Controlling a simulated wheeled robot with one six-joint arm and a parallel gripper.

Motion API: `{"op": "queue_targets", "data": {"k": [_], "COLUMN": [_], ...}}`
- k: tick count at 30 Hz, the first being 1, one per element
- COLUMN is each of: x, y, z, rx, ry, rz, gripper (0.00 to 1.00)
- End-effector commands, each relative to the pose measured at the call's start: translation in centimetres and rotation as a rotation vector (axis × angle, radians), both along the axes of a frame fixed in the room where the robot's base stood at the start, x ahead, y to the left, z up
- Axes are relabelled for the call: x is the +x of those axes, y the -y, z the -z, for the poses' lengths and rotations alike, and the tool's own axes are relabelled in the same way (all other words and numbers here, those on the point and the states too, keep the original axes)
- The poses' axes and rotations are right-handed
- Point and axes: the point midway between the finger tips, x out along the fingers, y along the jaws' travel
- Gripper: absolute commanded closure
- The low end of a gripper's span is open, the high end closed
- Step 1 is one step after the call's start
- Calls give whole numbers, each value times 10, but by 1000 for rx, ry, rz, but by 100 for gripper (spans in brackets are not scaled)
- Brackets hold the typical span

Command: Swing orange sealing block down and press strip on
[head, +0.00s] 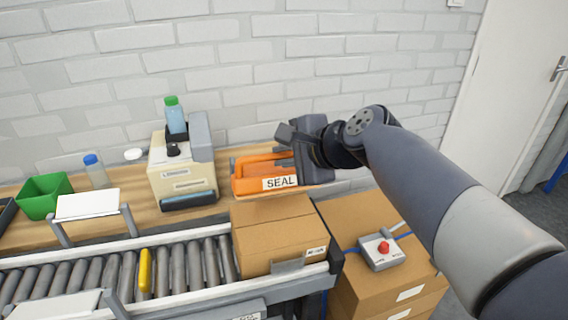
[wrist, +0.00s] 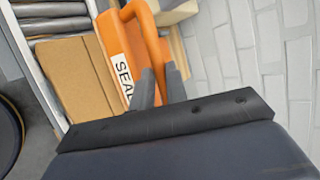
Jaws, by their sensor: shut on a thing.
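The orange sealing block (head: 243,183), with a white SEAL label, is on the wooden bench just behind a closed cardboard box (head: 272,235). The orange block (wrist: 115,30) also shows in the wrist view, with its looped handle running down to my fingers. My gripper (head: 285,158) is at the block's right end, shut on the orange handle; its two grey fingertips (wrist: 160,86) sit close around it. The exact grip is partly hidden by the gripper body. The cardboard box (wrist: 70,75) lies beside the block in the wrist view. I cannot make out a strip for certain.
A roller conveyor (head: 190,262) runs left from the box. A cream dispenser (head: 182,170) with a green-capped bottle stands left of the block. A green bin (head: 45,196) is farther left. A control box with a red button (head: 382,252) sits on cartons at right. A brick wall is behind.

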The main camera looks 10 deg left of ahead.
Motion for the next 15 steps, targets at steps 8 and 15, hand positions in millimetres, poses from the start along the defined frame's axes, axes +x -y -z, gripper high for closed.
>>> {"op": "queue_targets", "data": {"k": [8, 15], "x": [-13, -23], "y": [5, 8], "z": [30, 49], "rx": [45, 83], "ry": [90, 164], "rz": [5, 8], "gripper": [100, 100]}}
